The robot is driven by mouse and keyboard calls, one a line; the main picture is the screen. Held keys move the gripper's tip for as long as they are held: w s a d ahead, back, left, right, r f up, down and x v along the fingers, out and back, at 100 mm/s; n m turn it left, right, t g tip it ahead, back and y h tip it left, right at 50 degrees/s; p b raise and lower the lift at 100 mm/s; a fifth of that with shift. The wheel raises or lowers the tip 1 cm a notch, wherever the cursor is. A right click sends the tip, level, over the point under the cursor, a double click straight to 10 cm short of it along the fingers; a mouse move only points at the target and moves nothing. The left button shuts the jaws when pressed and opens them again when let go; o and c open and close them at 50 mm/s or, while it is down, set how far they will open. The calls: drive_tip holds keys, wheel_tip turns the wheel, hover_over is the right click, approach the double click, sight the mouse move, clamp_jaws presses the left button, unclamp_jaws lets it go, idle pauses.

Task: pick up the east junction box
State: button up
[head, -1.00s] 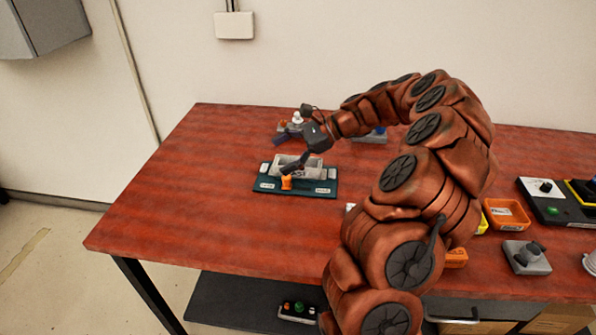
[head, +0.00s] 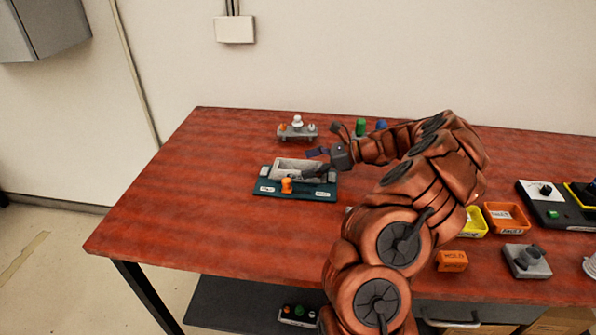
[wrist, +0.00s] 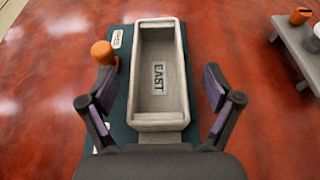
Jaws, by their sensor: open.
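The east junction box is an open grey box (wrist: 158,108) with an "EAST" label inside. It sits on a dark teal board (head: 267,191) on the red table, and it also shows in the head view (head: 289,165). An orange knob (wrist: 103,52) stands on the board beside the box; it shows in the head view too (head: 286,185). My gripper (wrist: 161,88) is open, with one finger on each side of the box's near part and gaps to its walls. In the head view my gripper (head: 318,162) is at the box's right end and hides part of it.
A grey stand with small knobs (head: 298,133) is behind the board. Green and blue pieces (head: 361,127) stand behind my arm. Yellow and orange bins (head: 507,217), an orange block (head: 452,261) and a grey switch box (head: 527,261) lie right. The table's left side is clear.

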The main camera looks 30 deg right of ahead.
sight(298, 167)
drive_tip(key=x, duration=0.3)
drive_tip(key=shift+a, duration=0.25)
drive_tip(key=shift+c, duration=0.3)
drive_tip(key=c, duration=1.3)
